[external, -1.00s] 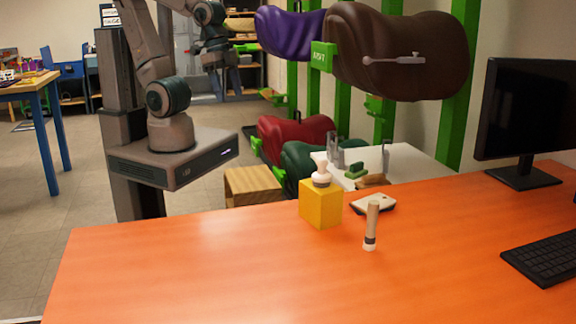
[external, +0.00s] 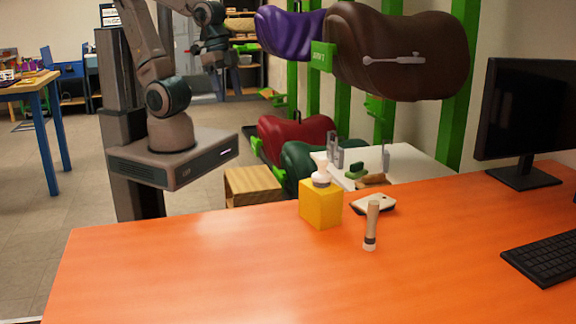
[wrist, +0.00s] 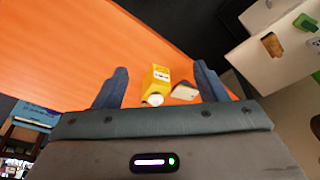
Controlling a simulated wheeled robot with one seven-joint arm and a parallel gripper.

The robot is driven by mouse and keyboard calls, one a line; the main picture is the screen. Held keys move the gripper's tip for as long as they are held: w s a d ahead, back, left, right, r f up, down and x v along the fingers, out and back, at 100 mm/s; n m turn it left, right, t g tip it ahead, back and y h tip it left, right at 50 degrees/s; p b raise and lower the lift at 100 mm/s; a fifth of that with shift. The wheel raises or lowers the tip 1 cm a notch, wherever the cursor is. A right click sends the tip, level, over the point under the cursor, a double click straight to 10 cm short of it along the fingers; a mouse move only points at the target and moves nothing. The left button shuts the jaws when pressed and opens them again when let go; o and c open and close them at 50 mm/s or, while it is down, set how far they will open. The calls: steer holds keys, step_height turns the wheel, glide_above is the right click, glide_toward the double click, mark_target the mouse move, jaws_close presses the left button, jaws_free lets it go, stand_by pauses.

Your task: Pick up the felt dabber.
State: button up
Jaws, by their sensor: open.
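The likely felt dabber (external: 371,226) stands upright on the orange desk in the external view. It has a tan handle, a dark band and a pale lower end. I cannot make it out in the wrist view. My gripper (wrist: 160,68) is open, its two blue-grey fingers spread wide with nothing between them at close range. In the external view it is far back at upper left, well away from the desk, and its fingers are not clear.
A yellow block (external: 321,204) with a small white-topped piece on it stands left of the dabber. A pale flat device (external: 373,204) lies behind it. A keyboard (external: 548,258) and monitor (external: 528,110) are at right. The desk's left (external: 180,270) is clear.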

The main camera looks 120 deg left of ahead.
steer(key=c, duration=0.4)
steer(key=m+t+b, duration=0.1)
steer(key=m+b, duration=0.1)
steer(key=b, duration=0.4)
glide_above(373, 237)
steer(key=s+a, duration=0.2)
steer(key=s, duration=0.3)
step_height(373, 237, down, 11)
steer(key=shift+t+h, duration=0.3)
steer(key=shift+h, duration=0.1)
steer(key=x, duration=0.4)
steer(key=p+x, duration=0.1)
steer(key=x, duration=0.4)
steer(key=p+x, duration=0.1)
steer(key=x, duration=0.3)
steer(key=shift+s+d+f, duration=0.15)
steer(key=shift+d+f, duration=0.05)
steer(key=shift+f, duration=0.2)
